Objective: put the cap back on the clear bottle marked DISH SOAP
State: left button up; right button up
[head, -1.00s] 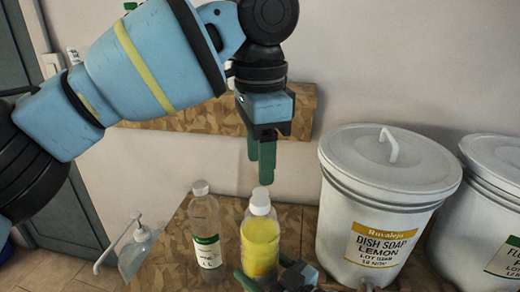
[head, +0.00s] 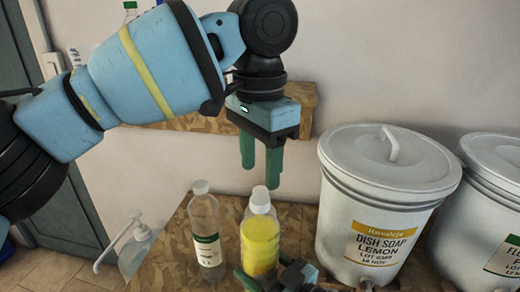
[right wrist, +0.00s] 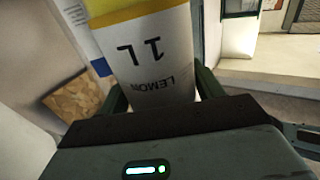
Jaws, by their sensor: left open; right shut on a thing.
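A clear bottle (head: 260,245) with yellow liquid stands upright on the wooden top, a white cap (head: 260,200) on its mouth. I cannot tell how firmly the cap sits. My left gripper (head: 262,175) is open and empty just above the cap, fingers pointing down. My right gripper (head: 275,277) is low at the front of the yellow bottle. In the right wrist view the right gripper (right wrist: 160,92) is shut on this bottle (right wrist: 150,50), whose label, upside down there, reads LEMON and 1 L. The words DISH SOAP are not readable on it.
A second clear bottle (head: 206,235) with a white top and green label stands left of the yellow one. A white drum (head: 350,215) labelled DISH SOAP LEMON stands to the right, another drum (head: 497,180) beyond it. A wooden shelf (head: 200,122) is on the wall behind.

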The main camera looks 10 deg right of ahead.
aim_at(260, 199)
pick_arm(q)
jog(key=shift+f, duration=2.95)
jog(key=shift+c, duration=0.2)
jog(key=c, duration=1)
jog(key=o, duration=1.1)
jog(key=shift+r, duration=0.15)
jog(key=shift+r, duration=2.15)
jog(key=shift+c, duration=0.3)
